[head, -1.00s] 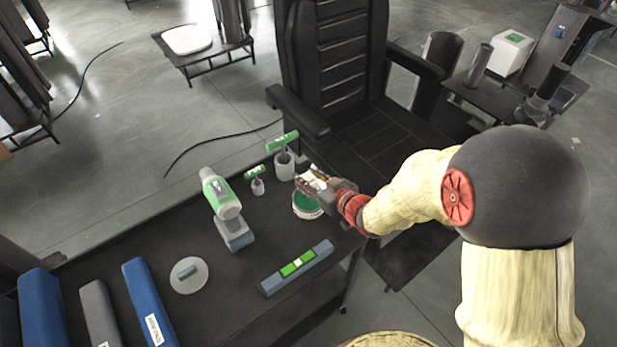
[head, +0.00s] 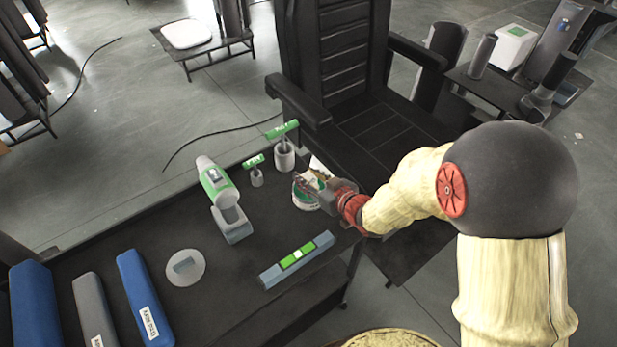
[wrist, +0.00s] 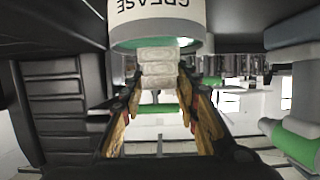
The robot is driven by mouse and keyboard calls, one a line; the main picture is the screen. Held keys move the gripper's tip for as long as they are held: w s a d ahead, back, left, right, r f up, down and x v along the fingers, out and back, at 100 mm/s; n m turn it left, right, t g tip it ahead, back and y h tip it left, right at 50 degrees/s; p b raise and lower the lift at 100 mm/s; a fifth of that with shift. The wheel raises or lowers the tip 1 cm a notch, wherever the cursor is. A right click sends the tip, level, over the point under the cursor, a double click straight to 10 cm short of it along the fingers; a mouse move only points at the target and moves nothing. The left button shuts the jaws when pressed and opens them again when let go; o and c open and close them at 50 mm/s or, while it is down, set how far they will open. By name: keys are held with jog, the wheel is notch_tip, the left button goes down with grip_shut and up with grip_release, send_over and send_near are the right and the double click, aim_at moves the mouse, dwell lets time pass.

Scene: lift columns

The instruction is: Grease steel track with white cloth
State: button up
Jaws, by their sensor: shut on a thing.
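My gripper (head: 318,186) is shut on a folded white cloth (wrist: 158,70), seen between the fingertips in the wrist view. The cloth is at the rim of the tin marked GREASE (wrist: 158,20), which appears upside down there. In the head view the grease tin (head: 303,204) stands near the table's right end, partly hidden by my gripper. Whether the cloth touches the grease I cannot tell. A grey-blue bar with a green and white strip (head: 297,260) lies at the table's front edge; I cannot tell if it is the steel track.
The dark table (head: 130,245) also holds a bottle on a stand (head: 218,185), two green-topped tools in grey cups (head: 283,155), a round disc (head: 185,267) and several long blue and grey blocks (head: 145,297). A black seat-like structure (head: 330,60) stands behind.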

aim_at(309, 178)
jog(key=shift+f+b, duration=0.35)
jog(key=shift+f, duration=0.2)
dwell(1.4)
jog(key=shift+r+p, duration=2.8)
jog(key=shift+r, duration=0.85)
jog(key=shift+f, duration=0.15)
